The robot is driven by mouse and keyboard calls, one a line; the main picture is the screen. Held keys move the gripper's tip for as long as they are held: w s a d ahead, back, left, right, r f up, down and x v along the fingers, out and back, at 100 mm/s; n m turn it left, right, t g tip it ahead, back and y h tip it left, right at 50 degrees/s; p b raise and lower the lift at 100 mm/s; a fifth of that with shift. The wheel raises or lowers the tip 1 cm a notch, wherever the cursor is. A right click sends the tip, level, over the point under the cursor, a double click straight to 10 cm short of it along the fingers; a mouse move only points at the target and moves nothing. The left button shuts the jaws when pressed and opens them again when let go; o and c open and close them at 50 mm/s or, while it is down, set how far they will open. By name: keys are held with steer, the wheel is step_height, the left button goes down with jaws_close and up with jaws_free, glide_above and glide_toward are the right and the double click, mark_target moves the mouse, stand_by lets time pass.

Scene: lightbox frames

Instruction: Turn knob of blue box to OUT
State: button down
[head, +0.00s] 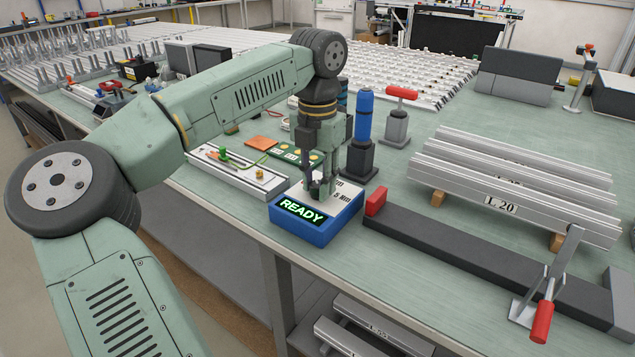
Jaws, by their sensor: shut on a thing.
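The blue box (341,226) stands near the front edge of the workbench. Its white top carries small dark print, partly covered by my gripper. A screen (303,212) on its front face reads "READY" in green letters. My gripper (321,192) points down onto the top of the box, with its fingers closed at the place of the knob. The knob itself is hidden by the fingers, so its pointer and setting cannot be seen. Only "5 Nm" and part of another label show on the top, right of the fingers.
A blue-handled tool in a dark stand (362,150) is close behind the box. A long dark bar with a red end (450,245) lies just right of it. Aluminium profiles (510,185) lie further right. A fixture plate (235,172) is to the left.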

steer(key=shift+n, duration=0.4)
steer(key=c, duration=1.3)
jaws_free()
step_height(320, 180, up, 12)
